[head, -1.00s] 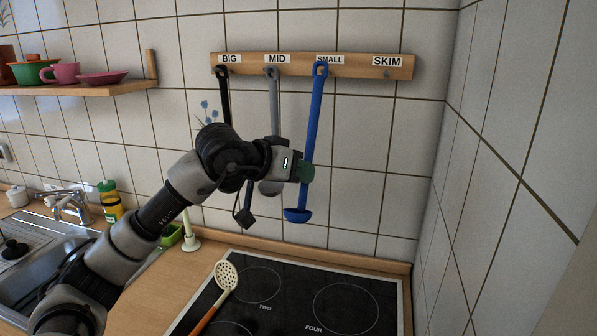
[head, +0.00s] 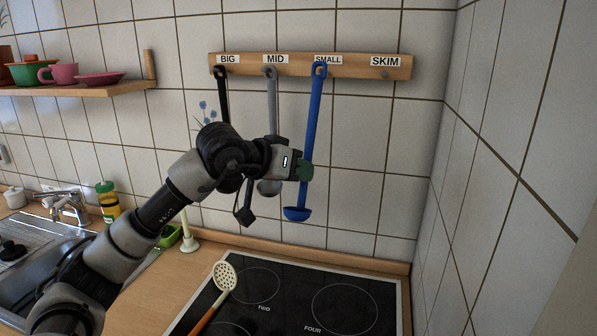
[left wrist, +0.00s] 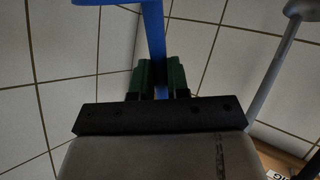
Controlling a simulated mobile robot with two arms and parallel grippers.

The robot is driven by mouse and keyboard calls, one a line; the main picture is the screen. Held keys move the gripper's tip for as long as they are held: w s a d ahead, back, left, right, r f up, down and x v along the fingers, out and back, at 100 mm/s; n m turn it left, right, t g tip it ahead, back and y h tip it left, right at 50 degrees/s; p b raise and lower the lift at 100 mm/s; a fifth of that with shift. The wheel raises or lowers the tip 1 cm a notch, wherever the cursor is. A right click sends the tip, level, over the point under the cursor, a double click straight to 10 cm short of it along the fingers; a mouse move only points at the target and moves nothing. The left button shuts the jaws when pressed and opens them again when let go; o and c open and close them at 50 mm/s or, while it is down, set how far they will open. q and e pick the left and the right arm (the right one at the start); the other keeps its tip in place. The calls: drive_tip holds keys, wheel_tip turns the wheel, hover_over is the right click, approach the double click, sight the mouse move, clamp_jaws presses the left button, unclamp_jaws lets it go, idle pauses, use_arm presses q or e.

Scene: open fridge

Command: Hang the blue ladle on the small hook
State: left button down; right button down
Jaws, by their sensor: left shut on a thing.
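The blue ladle (head: 313,120) is upright, its looped top at the SMALL label on the wooden rack (head: 350,68) and its bowl at the bottom. I cannot tell whether the loop is around the hook or just in front of it; the hook is hidden. My left gripper (head: 304,171) is shut on the lower handle, just above the bowl. In the left wrist view the blue handle (left wrist: 153,35) runs between the green fingers (left wrist: 160,78). My right gripper is not in view.
A black ladle (head: 222,95) hangs under BIG and a grey ladle (head: 271,100) under MID, close behind my left arm. The SKIM hook (head: 384,74) is empty. A slotted spoon (head: 225,277) lies on the stove (head: 300,300) below.

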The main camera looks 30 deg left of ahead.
use_arm(q)
drive_tip(key=shift+w, duration=0.3)
idle(0.4)
drive_tip(key=shift+w+a+p, duration=0.2)
drive_tip(key=shift+w+p, duration=0.1)
drive_tip(key=shift+w, duration=0.2)
drive_tip(key=shift+w, duration=0.1)
drive_tip(key=shift+w+a, duration=0.15)
drive_tip(key=shift+w, duration=0.35)
drive_tip(key=shift+w+p, duration=0.25)
drive_tip(key=shift+p, duration=0.05)
drive_tip(key=shift+w+a+r, duration=0.1)
drive_tip(key=shift+w+a, duration=0.05)
drive_tip(key=shift+w, duration=0.05)
